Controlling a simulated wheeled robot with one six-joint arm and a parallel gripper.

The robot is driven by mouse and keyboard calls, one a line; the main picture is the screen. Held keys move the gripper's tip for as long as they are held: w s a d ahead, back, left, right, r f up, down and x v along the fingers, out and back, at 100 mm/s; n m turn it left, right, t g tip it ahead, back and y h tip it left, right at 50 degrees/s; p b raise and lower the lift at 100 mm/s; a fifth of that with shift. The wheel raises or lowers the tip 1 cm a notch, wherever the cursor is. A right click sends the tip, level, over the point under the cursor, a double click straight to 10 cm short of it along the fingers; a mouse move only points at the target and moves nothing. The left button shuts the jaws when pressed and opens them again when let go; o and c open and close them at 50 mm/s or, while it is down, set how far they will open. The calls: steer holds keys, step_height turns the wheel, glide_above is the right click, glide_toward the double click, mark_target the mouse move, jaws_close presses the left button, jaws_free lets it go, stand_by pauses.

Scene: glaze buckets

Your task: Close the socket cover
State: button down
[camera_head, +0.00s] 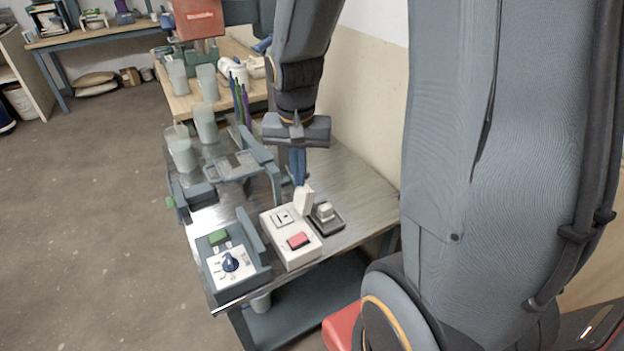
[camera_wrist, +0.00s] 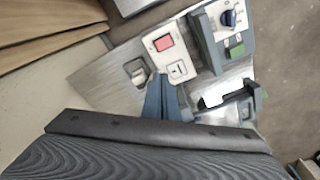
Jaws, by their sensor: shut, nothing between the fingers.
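The white socket box (camera_head: 291,252) stands on the metal table with a red switch and a socket face (camera_head: 283,217) on top. Its white cover (camera_head: 304,201) stands up, open, at the box's back right edge. My gripper (camera_head: 299,183) is shut and empty, pointing down just above and behind the cover; I cannot tell whether it touches. In the wrist view my gripper (camera_wrist: 160,82) reaches to the edge of the socket box (camera_wrist: 172,45), beside the uncovered socket face (camera_wrist: 178,69). The cover is mostly hidden there by the fingers.
A plug on a dark base (camera_head: 326,217) sits right of the box. A grey control box (camera_head: 233,262) with a blue knob and green button stands left. A grey rack (camera_head: 234,166) and pale cups (camera_head: 206,122) stand behind. The table's right side (camera_head: 362,195) is clear.

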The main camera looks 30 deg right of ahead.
mark_target(303, 198)
steer(key=w+d+f+m+g+b, duration=0.1)
steer(key=w+d+f+m, duration=0.2)
steer(key=w+d+m, duration=0.7)
step_height(303, 198, down, 10)
steer(key=d+f+m+p, duration=0.1)
steer(key=d+p, duration=0.1)
steer(key=d, duration=0.1)
steer(key=shift+h, duration=0.4)
steer(key=a, duration=0.1)
steer(key=a+r+p, duration=0.1)
steer(key=a, duration=0.1)
steer(key=a+p, duration=0.1)
steer(key=shift+s+a+r, duration=0.15)
steer(key=shift+s+r, duration=0.1)
steer(key=shift+s, duration=0.15)
steer(key=shift+b, duration=0.5)
